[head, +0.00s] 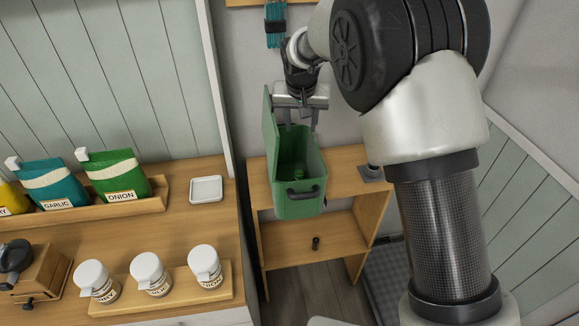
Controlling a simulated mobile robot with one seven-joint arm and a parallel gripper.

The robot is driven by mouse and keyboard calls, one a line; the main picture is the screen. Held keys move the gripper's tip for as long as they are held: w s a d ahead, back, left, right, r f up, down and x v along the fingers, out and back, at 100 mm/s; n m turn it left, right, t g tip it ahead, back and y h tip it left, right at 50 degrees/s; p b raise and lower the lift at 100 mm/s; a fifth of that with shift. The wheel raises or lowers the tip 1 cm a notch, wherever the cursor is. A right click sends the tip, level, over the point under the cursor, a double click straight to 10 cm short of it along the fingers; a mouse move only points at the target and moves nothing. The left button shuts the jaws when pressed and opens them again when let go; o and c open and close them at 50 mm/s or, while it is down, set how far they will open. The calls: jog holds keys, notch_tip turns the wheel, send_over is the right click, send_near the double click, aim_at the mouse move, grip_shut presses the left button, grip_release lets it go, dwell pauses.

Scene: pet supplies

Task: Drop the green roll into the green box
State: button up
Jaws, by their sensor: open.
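The green box (297,204) stands on a small wooden shelf, with its lid raised on the left side and a dark handle on its front. A small dark green thing (298,172), seemingly the green roll, lies inside the box; it is partly in shadow. My gripper (300,124) is above the back part of the box opening, pointing down. Its fingers are apart and nothing shows between them.
The wooden shelf (343,180) has a lower board with a small dark object (315,243). Left is a wooden counter (180,240) with a white dish (206,190), several white-capped jars and seasoning bags. A teal item (275,25) hangs on the wall behind.

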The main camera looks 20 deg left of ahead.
jog(key=v, duration=1.6)
jog(key=shift+r+b, duration=0.35)
jog(key=shift+b, duration=0.05)
jog(key=s+d+r+m, duration=0.1)
jog(key=s+d+r, duration=0.1)
jog(key=s+d, duration=0.55)
jog(key=s+d+r, duration=0.2)
jog(key=s+d, duration=0.2)
jog(key=d, duration=0.7)
jog(key=s+d+f, duration=0.3)
jog(key=s+d, duration=0.2)
jog(key=s, duration=0.3)
jog(key=s+d+f+m+t, duration=0.1)
jog(key=s+d+f, duration=0.2)
jog(key=s+d, duration=0.2)
jog(key=s, duration=0.3)
jog(key=shift+h, duration=0.4)
jog(key=shift+s, duration=0.15)
